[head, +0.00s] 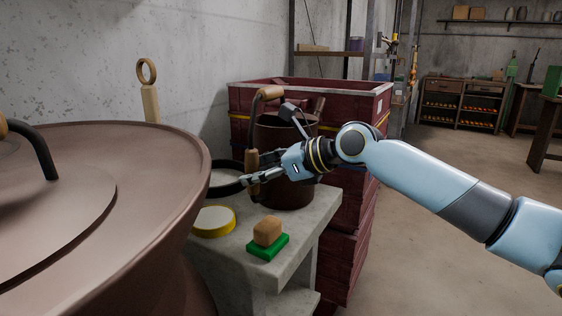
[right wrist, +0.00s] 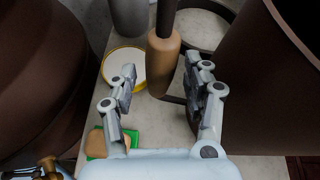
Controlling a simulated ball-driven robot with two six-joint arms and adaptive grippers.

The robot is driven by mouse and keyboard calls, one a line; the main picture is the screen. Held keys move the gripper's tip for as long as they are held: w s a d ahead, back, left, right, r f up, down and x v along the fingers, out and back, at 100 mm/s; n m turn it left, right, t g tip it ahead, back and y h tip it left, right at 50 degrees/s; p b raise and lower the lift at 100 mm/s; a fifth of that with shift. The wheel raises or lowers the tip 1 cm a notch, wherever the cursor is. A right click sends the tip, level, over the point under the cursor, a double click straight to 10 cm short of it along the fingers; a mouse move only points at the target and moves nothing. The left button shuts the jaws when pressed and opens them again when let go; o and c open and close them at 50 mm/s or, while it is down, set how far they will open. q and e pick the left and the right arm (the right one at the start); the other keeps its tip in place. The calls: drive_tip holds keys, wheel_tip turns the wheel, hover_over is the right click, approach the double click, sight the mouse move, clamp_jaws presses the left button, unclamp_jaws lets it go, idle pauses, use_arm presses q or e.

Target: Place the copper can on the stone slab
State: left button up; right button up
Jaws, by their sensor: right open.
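The copper can (head: 290,180) is a dark brown vessel with a wooden grip on top and a wooden side grip (head: 252,160). It stands upright on the grey stone slab (head: 312,225), beside the crates. My right gripper (head: 249,180) is at the can's side grip. In the right wrist view the can's wall (right wrist: 275,75) fills the right, and its wooden grip (right wrist: 163,62) shows between the open fingers (right wrist: 167,75). I cannot tell whether either finger touches it. My left gripper is not in view.
A large brown round vessel (head: 150,160) fills the left foreground. On the slab are a dark-rimmed round dish (head: 228,190), a yellow-rimmed disc (head: 213,222) and a tan block (head: 267,231) on a green pad (head: 268,249). Red crates (head: 350,105) stand behind. Open floor lies to the right.

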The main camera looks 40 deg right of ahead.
drive_tip(key=p+v, duration=0.4)
drive_tip(key=v, duration=0.5)
drive_tip(key=s+d+f+n+g+h, duration=0.1)
drive_tip(key=s+d+f+n+h, duration=0.15)
drive_tip(key=d+f, duration=0.45)
drive_tip(key=s+d+f+n+h, duration=0.1)
drive_tip(key=d+f+n+h, duration=0.2)
drive_tip(key=f, duration=0.7)
drive_tip(key=s+d+f+n+g+h, duration=0.1)
drive_tip(key=s+f+n+g, duration=0.15)
drive_tip(key=s+f, duration=0.35)
drive_tip(key=s+d+f+n+g, duration=0.1)
drive_tip(key=s+d+f+n, duration=0.2)
drive_tip(key=f, duration=0.6)
drive_tip(key=s+a+f+n+g, duration=0.1)
drive_tip(key=s+a+f+n, duration=0.25)
drive_tip(key=s+f, duration=0.3)
drive_tip(key=s+a+f+n+g, duration=0.2)
drive_tip(key=s+f+n, duration=0.3)
drive_tip(key=s+f, duration=0.15)
drive_tip(key=s+a+f+n+g, duration=0.1)
drive_tip(key=s+a+f+n, duration=0.2)
drive_tip(key=s, duration=0.4)
drive_tip(key=s+a+f+n+g, duration=0.1)
drive_tip(key=s+a+f+n, duration=0.2)
drive_tip(key=s+a, duration=0.3)
drive_tip(key=s+a+f+n+g, duration=0.2)
drive_tip(key=s+a+n, duration=0.3)
drive_tip(key=s, duration=0.3)
drive_tip(key=shift+f, duration=0.5)
